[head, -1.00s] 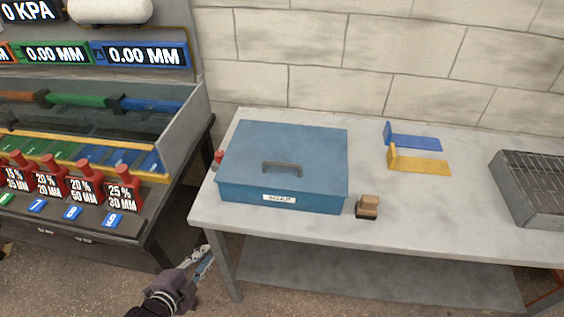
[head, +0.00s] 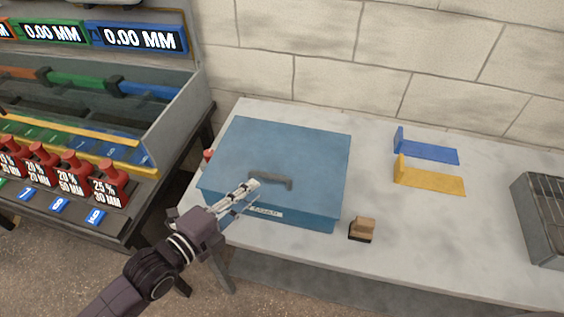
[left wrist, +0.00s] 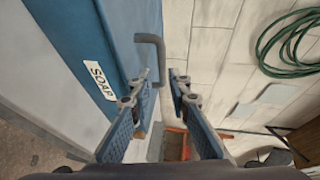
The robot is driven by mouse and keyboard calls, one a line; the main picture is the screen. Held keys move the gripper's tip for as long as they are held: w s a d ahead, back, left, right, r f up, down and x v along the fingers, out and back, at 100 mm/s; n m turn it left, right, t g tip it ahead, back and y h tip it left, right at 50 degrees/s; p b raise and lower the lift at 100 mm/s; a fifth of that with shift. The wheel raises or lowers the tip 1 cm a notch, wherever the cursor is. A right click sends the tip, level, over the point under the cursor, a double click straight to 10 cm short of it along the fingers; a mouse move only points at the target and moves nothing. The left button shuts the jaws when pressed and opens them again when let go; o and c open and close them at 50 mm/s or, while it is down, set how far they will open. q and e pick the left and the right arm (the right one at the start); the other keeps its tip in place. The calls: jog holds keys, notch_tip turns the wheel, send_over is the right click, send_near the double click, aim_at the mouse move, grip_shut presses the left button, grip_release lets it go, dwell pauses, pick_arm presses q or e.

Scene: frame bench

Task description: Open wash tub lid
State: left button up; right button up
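The wash tub (head: 225,203) is a blue box with a flat blue lid (head: 300,150), which is closed. A dark bar handle (head: 272,179) stands on the lid. In the left wrist view the handle (left wrist: 150,39) shows just beyond and between the fingertips. A white label reading "SOAP" (left wrist: 100,80) is on the tub's front. My left gripper (head: 252,186) is over the lid's front part, close to the handle's left end. In the left wrist view its fingers (left wrist: 160,78) are apart, with a gap between them, and not closed on the handle. My right gripper is not in view.
The tub stands on a grey table (head: 430,240). A brush-like wooden block (head: 362,229) sits right of the tub. Blue (head: 430,152) and yellow (head: 435,182) brackets lie behind it. A metal basin (head: 545,220) is at the right. A gauge bench (head: 100,205) stands at the left.

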aim_at(269, 176)
pick_arm(q)
jog(key=shift+w+d+r, duration=0.1)
jog(key=shift+w+d, duration=0.3)
jog(key=shift+w, duration=0.05)
jog(key=p+x, duration=0.1)
jog(key=x, duration=0.2)
jog(key=shift+w+d, duration=0.2)
jog(key=shift+w, duration=0.05)
jog(key=shift+p+x, duration=0.3)
jog(key=shift+x, duration=0.75)
jog(key=shift+w+d, duration=0.2)
jog(key=shift+w, duration=0.05)
jog(key=shift+f, duration=0.25)
grip_shut()
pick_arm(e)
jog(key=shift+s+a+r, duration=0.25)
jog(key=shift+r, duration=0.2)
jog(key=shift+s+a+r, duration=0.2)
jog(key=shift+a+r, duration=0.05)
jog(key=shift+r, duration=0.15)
